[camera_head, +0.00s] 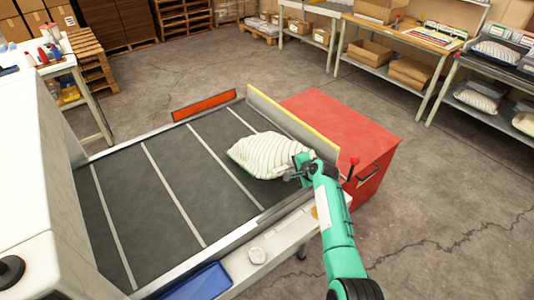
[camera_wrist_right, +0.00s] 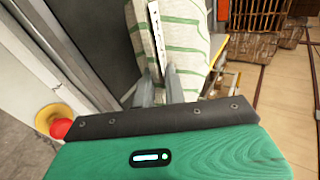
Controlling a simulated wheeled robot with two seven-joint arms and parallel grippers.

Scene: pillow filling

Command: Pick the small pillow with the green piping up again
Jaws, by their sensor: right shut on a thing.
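The small pillow (camera_head: 268,154) is pale with thin stripes and green piping along its edge. It is at the right end of the grey conveyor belt (camera_head: 150,205), near the yellow-topped rail. My right gripper (camera_head: 300,172) is at the pillow's right corner and is shut on it. In the right wrist view the fingers (camera_wrist_right: 168,85) pinch the fabric of the pillow (camera_wrist_right: 190,35), which shows green stripes and a white strip. I cannot tell whether the pillow's underside touches the belt. My left gripper is not in view.
A yellow-topped rail (camera_head: 290,121) and a red cabinet (camera_head: 345,130) stand beyond the belt's end. A blue tray (camera_head: 200,284) is at the front edge. Work tables with boxes line the back right.

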